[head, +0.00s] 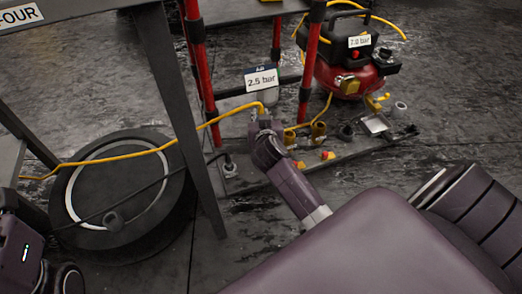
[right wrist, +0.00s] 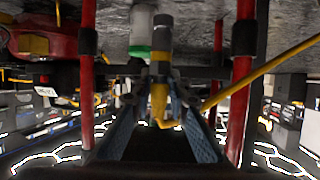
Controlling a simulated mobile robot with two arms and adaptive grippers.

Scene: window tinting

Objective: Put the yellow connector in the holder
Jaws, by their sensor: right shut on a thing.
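My right gripper (head: 262,122) reaches to the red-posted rack and is shut on the yellow connector (head: 258,107), just below the 2.5 bar sign. In the right wrist view the yellow connector (right wrist: 159,98) stands upright between the fingertips (right wrist: 160,85), with a grey piece above it. A yellow hose (head: 165,147) runs from it to the left. A white and green cylinder (right wrist: 140,35) is close beside the grey piece. Brass-coloured cups (head: 318,131) stand on the rack's low shelf; I cannot tell which part is the holder.
Red posts (head: 201,70) stand on both sides of my right gripper. A red compressor (head: 345,75) with a 2.0 bar sign is behind to the right. A dark table leg (head: 180,110) and a large black round reel (head: 125,195) are at left. Small parts lie on the shelf.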

